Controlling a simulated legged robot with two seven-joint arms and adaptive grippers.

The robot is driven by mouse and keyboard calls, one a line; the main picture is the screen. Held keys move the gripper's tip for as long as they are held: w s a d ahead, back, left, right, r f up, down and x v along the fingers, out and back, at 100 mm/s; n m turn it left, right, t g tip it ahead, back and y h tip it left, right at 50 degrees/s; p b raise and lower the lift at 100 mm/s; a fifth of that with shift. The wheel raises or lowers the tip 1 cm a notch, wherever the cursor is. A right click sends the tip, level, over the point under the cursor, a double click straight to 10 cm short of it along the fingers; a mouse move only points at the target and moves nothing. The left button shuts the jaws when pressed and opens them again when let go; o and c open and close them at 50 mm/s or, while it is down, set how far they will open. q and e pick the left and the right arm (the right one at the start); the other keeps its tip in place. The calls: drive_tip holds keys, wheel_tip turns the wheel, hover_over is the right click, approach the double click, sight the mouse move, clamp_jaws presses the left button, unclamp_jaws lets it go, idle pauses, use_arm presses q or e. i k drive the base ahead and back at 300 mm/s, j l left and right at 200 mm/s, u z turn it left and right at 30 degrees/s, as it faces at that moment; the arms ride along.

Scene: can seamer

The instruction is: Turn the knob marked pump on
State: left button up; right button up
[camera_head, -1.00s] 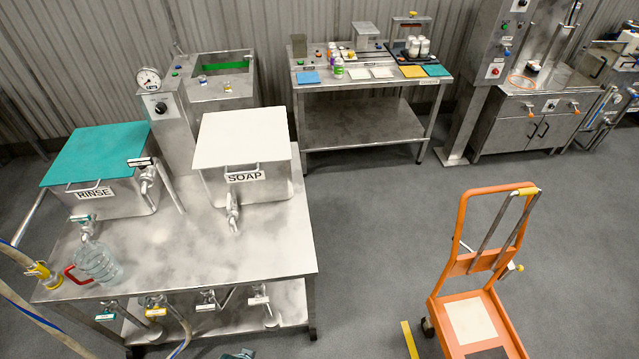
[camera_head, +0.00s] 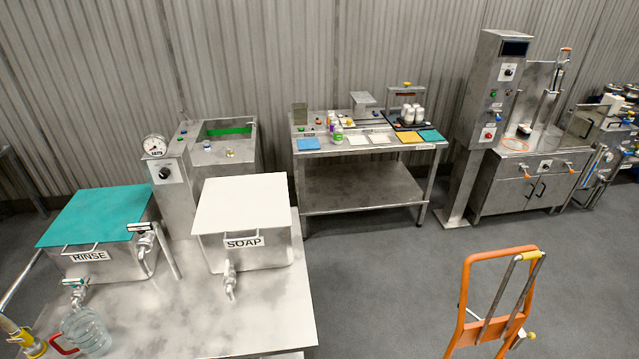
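No knob's marking is legible at this size, so I cannot tell which one says pump. A black knob on a white plate (camera_head: 164,173) sits on the steel post under a round gauge (camera_head: 155,146), behind the rinse and soap tanks. Another black knob on a white plate (camera_head: 508,72) is high on the tall steel column at the right. A third small dark knob on a white plate (camera_head: 544,166) is on the front of the steel cabinet beside that column. Neither of my grippers is in view.
A steel table in front holds the rinse tank (camera_head: 97,261), the soap tank (camera_head: 246,256) and a clear jug (camera_head: 86,333). A workbench (camera_head: 362,187) with small items stands at the back. An orange cart (camera_head: 467,297) stands front right. Grey floor (camera_head: 385,275) lies open between.

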sight(164, 173)
drive_tip(key=u, duration=1.25)
drive_tip(key=i+j+z, duration=0.25)
drive_tip(key=i+j, duration=0.45)
drive_tip(key=j, duration=0.15)
